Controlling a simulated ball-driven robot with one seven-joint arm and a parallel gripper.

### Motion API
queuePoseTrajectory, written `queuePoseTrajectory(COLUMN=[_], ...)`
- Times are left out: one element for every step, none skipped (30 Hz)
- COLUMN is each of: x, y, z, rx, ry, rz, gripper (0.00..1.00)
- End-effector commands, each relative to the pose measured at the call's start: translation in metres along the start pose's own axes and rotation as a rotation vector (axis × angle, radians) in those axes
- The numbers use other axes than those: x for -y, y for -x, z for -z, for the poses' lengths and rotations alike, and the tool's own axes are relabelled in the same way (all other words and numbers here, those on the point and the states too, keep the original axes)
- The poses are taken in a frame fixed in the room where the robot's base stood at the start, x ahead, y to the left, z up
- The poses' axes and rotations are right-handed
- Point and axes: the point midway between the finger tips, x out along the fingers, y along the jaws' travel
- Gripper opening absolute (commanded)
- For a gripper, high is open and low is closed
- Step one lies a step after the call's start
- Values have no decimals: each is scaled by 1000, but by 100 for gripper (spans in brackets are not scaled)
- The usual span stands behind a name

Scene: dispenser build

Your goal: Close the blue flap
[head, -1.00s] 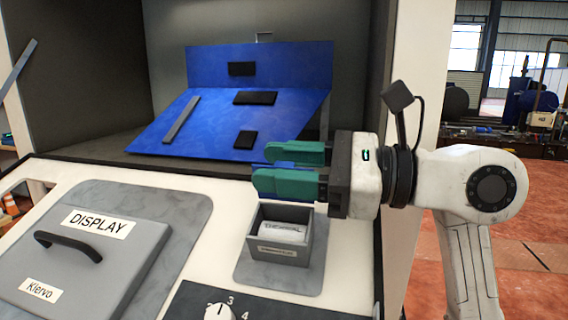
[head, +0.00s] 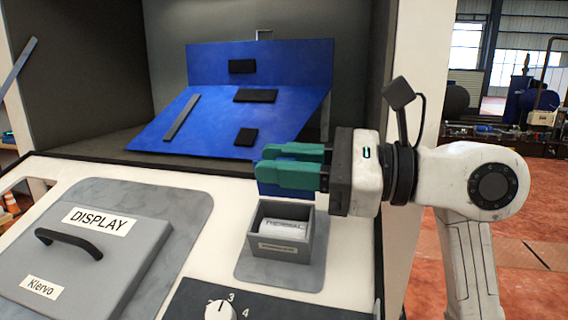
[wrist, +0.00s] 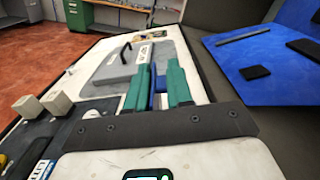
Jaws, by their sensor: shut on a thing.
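My gripper (head: 266,163) reaches in from the right in the head view, its two green fingers pointing left. It is shut on a small blue flap (head: 274,190), which shows below the near finger, just behind the small grey box (head: 283,250). The fingers hide most of the flap, so I cannot tell its tilt or its hinge. In the wrist view the blue flap (wrist: 158,86) shows as a narrow strip between the green fingers (wrist: 158,70). The grey box is open on top and holds a white labelled block (head: 283,227).
A large bent blue panel (head: 210,135) with black blocks and a grey bar stands in the dark recess behind. A grey DISPLAY lid (head: 135,262) with a black handle is at the left. A dial (head: 220,312) is at the front. Some white counter lies left of the box.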

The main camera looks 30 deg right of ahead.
Motion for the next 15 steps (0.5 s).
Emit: queuePoseTrajectory(x=[1, 1, 0, 0, 0, 0, -1, -1, -2, -2, -3, -4, -5, -6, -8], y=[0, 0, 0, 0, 0, 0, 0, 0, 0, 0, 1, 1, 1, 1, 1], z=[0, 0, 1, 1, 1, 1, 1, 1, 2, 2, 2, 3, 3, 4, 5], rx=[0, 0, 0, 0, 0, 0, 0, 0, -1, -1, 0, 0, 0, 0, 0], ry=[3, 5, 7, 10, 14, 20, 25, 32, 42, 52, 63, 81, 98, 117, 144], rz=[3, 3, 3, 3, 3, 3, 3, 4, 4, 4, 4, 4, 4, 5, 5], gripper=[0, 0, 0, 0, 0, 0, 0, 0, 0, 0, 0, 0, 0, 0, 0])
